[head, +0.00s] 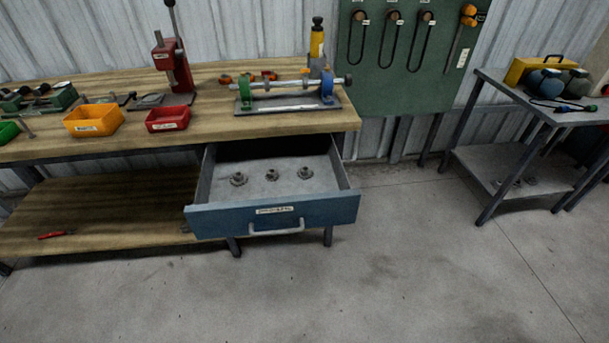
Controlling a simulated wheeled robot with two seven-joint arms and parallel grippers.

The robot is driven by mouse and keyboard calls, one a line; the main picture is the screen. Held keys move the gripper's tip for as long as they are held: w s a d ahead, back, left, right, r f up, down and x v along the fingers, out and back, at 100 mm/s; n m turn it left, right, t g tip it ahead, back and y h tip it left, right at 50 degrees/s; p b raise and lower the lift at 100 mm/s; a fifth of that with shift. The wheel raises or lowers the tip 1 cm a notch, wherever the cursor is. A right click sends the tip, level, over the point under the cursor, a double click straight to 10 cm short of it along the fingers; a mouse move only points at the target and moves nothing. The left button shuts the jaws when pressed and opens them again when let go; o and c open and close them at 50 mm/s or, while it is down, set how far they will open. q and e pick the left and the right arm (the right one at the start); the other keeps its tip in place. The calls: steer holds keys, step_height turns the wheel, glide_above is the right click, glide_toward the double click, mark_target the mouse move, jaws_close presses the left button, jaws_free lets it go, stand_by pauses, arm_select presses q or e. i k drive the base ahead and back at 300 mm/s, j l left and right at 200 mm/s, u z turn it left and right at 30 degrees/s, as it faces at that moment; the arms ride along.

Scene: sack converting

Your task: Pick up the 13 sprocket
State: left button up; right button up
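Three small dark metal sprockets lie in a row in an open blue drawer (328,213) under the workbench. The left sprocket (238,180) looks the widest. The middle sprocket (272,175) looks the smallest, and the right sprocket (305,173) is a little larger than it. Any numbers on them are too small to read, so I cannot tell which is the 13. The drawer's front label is also unreadable. Neither of my grippers is in view.
The wooden workbench (215,132) carries an orange bin (93,120), a red bin (167,119), a red press (174,62) and a shaft fixture (287,92). A metal side table (520,100) stands at right. The floor (400,270) before the drawer is clear.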

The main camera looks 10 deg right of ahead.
mark_target(306, 171)
steer(key=i+l+u, duration=0.25)
steer(key=l+u, duration=0.2)
steer(key=l, duration=0.25)
steer(key=i+l+u, duration=0.25)
steer(key=l, duration=0.15)
steer(key=l+u, duration=0.2)
steer(key=l, duration=0.2)
steer(key=i+l+u, duration=0.1)
steer(key=l+u, duration=0.15)
steer(key=l, duration=0.15)
